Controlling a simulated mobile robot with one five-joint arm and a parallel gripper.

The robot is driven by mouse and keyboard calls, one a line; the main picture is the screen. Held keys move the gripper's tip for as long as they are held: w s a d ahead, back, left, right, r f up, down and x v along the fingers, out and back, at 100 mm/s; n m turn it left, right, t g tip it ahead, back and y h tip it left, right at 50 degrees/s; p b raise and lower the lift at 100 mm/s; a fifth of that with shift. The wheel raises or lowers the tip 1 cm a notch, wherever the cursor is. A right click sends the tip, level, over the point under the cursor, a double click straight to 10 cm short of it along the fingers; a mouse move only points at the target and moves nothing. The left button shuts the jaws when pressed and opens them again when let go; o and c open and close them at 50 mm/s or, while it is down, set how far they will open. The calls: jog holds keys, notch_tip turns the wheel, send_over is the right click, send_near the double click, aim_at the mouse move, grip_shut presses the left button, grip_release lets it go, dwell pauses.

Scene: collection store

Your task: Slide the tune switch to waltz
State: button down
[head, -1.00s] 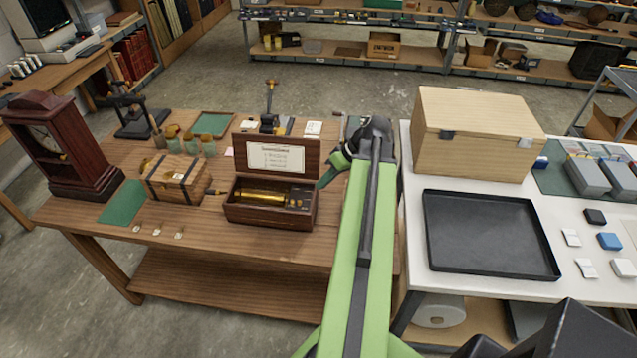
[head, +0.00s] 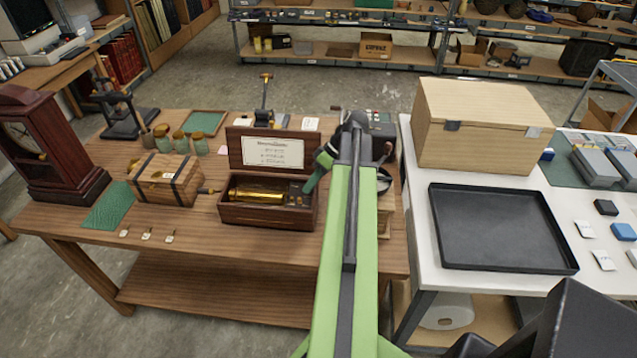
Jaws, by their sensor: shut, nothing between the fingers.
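The open wooden music box (head: 265,213) stands on the brown table, with a brass cylinder (head: 257,194) inside. A white card is in its raised lid (head: 273,153). A dark panel (head: 298,196) with small orange-brown parts lies at the right inside the box; the tune switch and its setting are too small to make out. My gripper (head: 312,182) is shut and empty, its tip pointing down and left by the box's right end, close to the panel. I cannot tell whether it touches. My green arm reaches in from below and hides the table right of the box.
A wooden chest (head: 163,178) with dark straps, glass jars (head: 190,139) and a mantel clock (head: 45,150) stand to the left. Small white tags lie at the table's front. A black tray (head: 500,228) and pale wooden box (head: 478,125) are on the white table at right.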

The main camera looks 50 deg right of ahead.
aim_at(299, 205)
jog(key=shift+x, duration=0.95)
jog(key=shift+r, duration=0.1)
jog(key=shift+s+a, duration=0.4)
jog(key=shift+a, duration=0.2)
jog(key=shift+s+a, duration=0.35)
jog(key=shift+a, duration=0.2)
jog(key=shift+d, duration=0.1)
